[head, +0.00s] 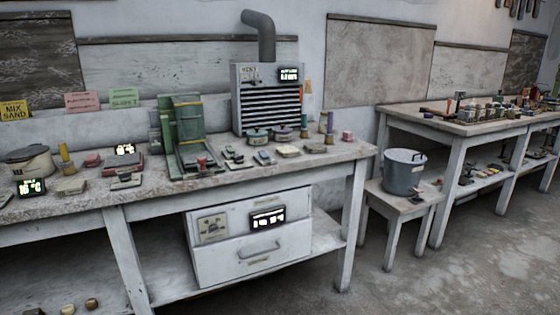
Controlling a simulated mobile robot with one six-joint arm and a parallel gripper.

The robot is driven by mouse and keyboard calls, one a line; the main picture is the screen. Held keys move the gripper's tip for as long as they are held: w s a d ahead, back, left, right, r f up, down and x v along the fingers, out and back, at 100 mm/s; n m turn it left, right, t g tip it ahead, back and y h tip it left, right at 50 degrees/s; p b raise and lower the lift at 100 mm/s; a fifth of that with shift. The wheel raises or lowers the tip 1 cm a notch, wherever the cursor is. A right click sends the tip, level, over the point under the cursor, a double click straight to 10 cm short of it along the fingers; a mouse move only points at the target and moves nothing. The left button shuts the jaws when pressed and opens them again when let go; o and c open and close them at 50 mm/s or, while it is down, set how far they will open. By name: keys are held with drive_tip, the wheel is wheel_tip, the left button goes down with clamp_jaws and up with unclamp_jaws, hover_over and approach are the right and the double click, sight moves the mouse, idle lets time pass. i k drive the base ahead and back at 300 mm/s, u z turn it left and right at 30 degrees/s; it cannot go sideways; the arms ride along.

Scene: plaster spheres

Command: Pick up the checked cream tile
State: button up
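Several small flat pieces lie on the white workbench (110,198). A cream flat piece (288,151) lies near the right part of the bench top, and a tan one (315,148) lies to its right. Another pale cream piece (70,187) lies at the left, near a small lit display. All are too small here to tell whether any has a checked pattern, so I cannot tell which is the checked cream tile. My gripper is not in view.
A green press-like machine (183,135) and a grey slatted unit (268,98) stand on the bench. A white drawer cabinet (250,240) sits below. A lidded grey pot (404,172) stands on a stool. A second, cluttered table (455,128) is at right. The floor at lower right is clear.

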sight(288, 150)
drive_tip(key=z, duration=0.35)
drive_tip(key=k, duration=0.4)
drive_tip(key=u, duration=1.8)
drive_tip(key=i, duration=1.05)
